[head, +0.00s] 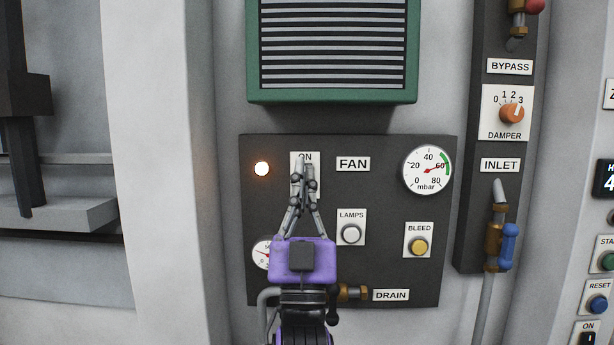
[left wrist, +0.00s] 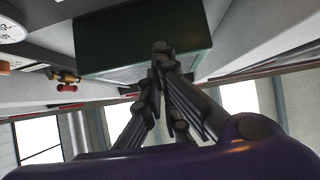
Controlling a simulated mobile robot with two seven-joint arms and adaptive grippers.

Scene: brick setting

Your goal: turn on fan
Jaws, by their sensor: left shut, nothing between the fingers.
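The FAN label (head: 353,164) is on a dark panel (head: 385,270). Left of it is a white switch plate (head: 305,156) marked ON at its top; the switch itself is hidden behind my left gripper. My left gripper (head: 304,164) is shut and empty, its fingertips over the plate; I cannot tell whether they touch it. A lit orange-white lamp (head: 261,169) is left of the plate. The green louvred unit (head: 333,97) is above the panel. In the left wrist view my left gripper (left wrist: 162,50) is shut below the green unit (left wrist: 150,45). My right gripper is not in view.
The LAMPS button (head: 351,233), BLEED button (head: 419,246) and pressure gauge (head: 427,170) are right of the gripper. A small gauge (head: 262,254) is partly hidden behind it. The DRAIN valve fitting (head: 350,292) is low, and the blue INLET handle (head: 508,246) is further right.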

